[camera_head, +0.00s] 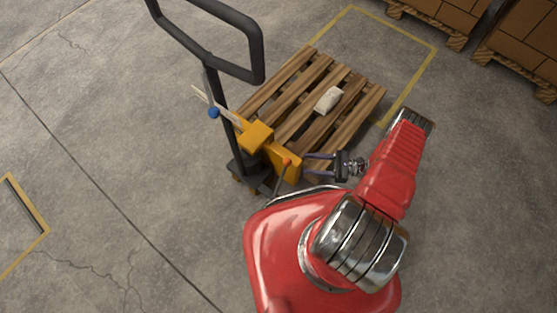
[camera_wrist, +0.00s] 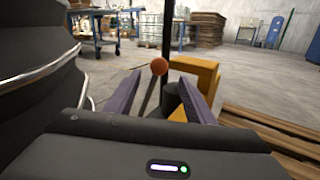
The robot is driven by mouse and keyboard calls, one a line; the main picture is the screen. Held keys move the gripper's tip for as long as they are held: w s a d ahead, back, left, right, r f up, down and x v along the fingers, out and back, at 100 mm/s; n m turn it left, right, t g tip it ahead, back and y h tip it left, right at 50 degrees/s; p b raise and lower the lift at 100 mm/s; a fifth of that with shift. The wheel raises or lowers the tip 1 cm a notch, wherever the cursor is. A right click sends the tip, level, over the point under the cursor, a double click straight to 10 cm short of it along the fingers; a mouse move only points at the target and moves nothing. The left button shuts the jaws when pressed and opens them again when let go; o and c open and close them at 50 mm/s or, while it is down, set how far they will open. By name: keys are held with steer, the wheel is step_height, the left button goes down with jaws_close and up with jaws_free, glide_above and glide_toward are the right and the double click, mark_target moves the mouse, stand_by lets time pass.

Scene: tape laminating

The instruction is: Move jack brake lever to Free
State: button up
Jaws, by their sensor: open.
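The yellow pallet jack (camera_head: 256,136) stands at the near end of a wooden pallet, its black loop handle (camera_head: 258,48) rising to the upper left. An orange-knobbed lever (camera_head: 286,163) sticks up at its near side; its knob also shows in the wrist view (camera_wrist: 159,67). A second, blue-knobbed lever (camera_head: 214,113) is near the mast. No readable label shows which is the brake lever. My gripper (camera_head: 306,164) is open and points left at the orange-knobbed lever. In the wrist view, that lever stands between my two spread fingers (camera_wrist: 161,80), apparently just ahead of them; contact cannot be told.
The pallet (camera_head: 345,117) carries a small pale package (camera_head: 328,99). Loaded pallets (camera_head: 530,40) stand at the upper right. A blue cart (camera_wrist: 100,30) and shelving show far behind in the wrist view. The floor left of the jack is clear.

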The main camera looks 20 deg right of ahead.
steer(key=shift+a, duration=0.15)
steer(key=x, duration=1.3)
steer(key=shift+a, duration=0.3)
steer(key=shift+w, duration=0.15)
steer(key=shift+c, duration=0.7)
jaws_close()
